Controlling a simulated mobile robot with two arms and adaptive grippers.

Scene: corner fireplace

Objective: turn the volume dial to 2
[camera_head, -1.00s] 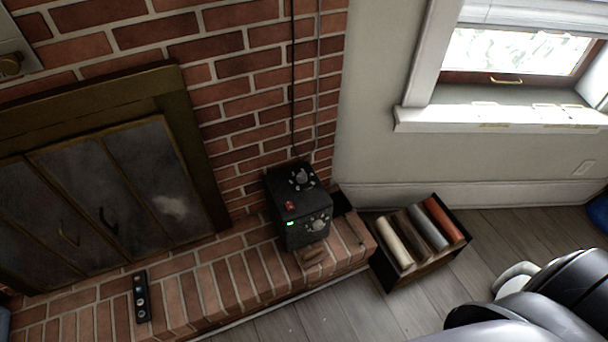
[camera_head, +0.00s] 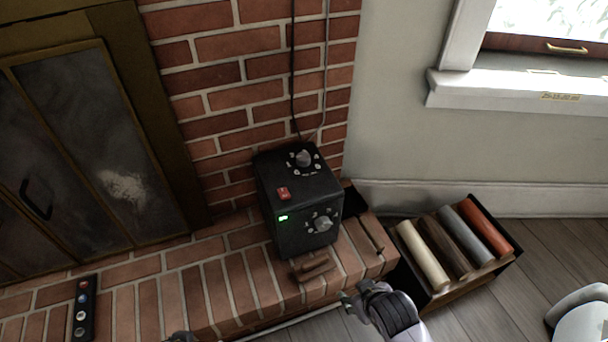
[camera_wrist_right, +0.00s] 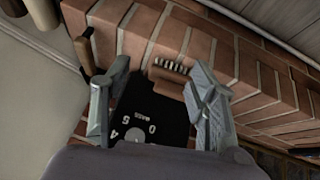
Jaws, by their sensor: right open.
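A black speaker box (camera_head: 268,190) stands on the brick hearth. It has a grey dial (camera_head: 303,158) on top and another grey dial (camera_head: 323,224) on its front, each ringed by small marks. The head view does not show which is the volume dial or where it points. My right gripper (camera_head: 352,298) is in front of and below the box, apart from it. In the right wrist view my gripper (camera_wrist_right: 160,70) is open and empty. A partly hidden dial (camera_wrist_right: 140,136) appears there with numbers and a small label resembling BASS. A dark tip at the head view's bottom edge may be my left gripper.
A small brown wooden piece (camera_head: 314,267) lies before the box. A crate (camera_head: 440,297) of coloured rolls stands on the floor to the right. A dark remote-like strip (camera_head: 84,308) lies on the hearth (camera_head: 225,290) at left. Cables run up the brick wall.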

